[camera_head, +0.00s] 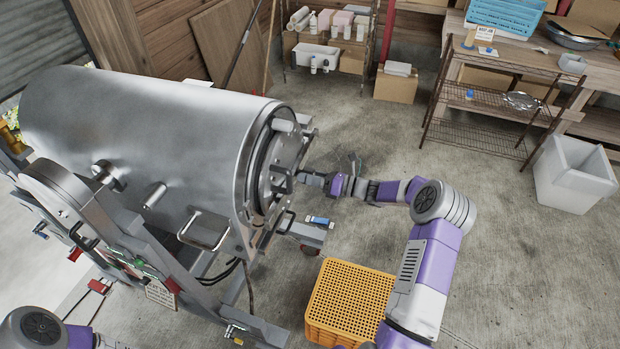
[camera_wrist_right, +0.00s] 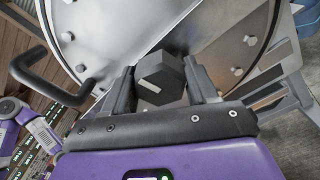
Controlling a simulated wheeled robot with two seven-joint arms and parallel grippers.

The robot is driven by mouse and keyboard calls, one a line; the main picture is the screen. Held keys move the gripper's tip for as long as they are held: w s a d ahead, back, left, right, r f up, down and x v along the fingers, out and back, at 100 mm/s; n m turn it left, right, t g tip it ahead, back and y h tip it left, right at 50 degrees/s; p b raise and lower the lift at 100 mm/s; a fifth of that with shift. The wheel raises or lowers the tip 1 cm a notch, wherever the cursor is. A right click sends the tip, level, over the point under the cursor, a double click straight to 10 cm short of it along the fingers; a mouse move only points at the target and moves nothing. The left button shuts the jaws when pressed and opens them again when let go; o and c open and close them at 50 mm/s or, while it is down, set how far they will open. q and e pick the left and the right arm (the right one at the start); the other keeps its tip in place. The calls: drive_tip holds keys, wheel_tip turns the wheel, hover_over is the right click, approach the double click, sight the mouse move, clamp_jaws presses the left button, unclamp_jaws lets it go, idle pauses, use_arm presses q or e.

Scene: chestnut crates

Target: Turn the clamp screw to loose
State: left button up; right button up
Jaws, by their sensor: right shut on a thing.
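The clamp screw has a dark grey hexagonal head (camera_wrist_right: 162,76) with a light mark on its face. It sits in front of the round metal lid (camera_wrist_right: 110,30) of the drum. My right gripper (camera_wrist_right: 163,84) is shut on the screw head, one finger on each side. In the head view my right gripper (camera_head: 306,178) reaches in from the right to the front end of the large steel drum (camera_head: 140,135); the screw is mostly hidden there. Only part of my left arm shows at the bottom left; its gripper is out of view.
A yellow perforated crate (camera_head: 350,303) stands on the floor below my right arm. A small blue object (camera_head: 320,221) lies on a metal ledge beside the drum. A wire shelf (camera_head: 490,105) and white bin (camera_head: 574,176) stand to the right. The concrete floor between is mostly clear.

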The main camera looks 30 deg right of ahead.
drive_tip(key=n+b, duration=0.1)
drive_tip(key=n, duration=0.1)
drive_tip(key=n+b, duration=0.2)
drive_tip(key=n, duration=0.1)
drive_tip(key=shift+f+n, duration=0.2)
drive_tip(key=shift+n, duration=0.1)
drive_tip(key=n+b, duration=1.8)
drive_tip(key=b, duration=0.2)
drive_tip(key=shift+d+b, duration=0.1)
drive_tip(key=shift+b, duration=0.3)
drive_tip(key=n+b, duration=0.1)
drive_tip(key=n, duration=0.1)
drive_tip(key=shift+r+n, duration=0.15)
drive_tip(key=shift+n, duration=0.15)
drive_tip(key=shift+r+n, duration=0.1)
drive_tip(key=shift+n, duration=1.4)
drive_tip(key=o, duration=1)
drive_tip(key=shift+o, duration=0.2)
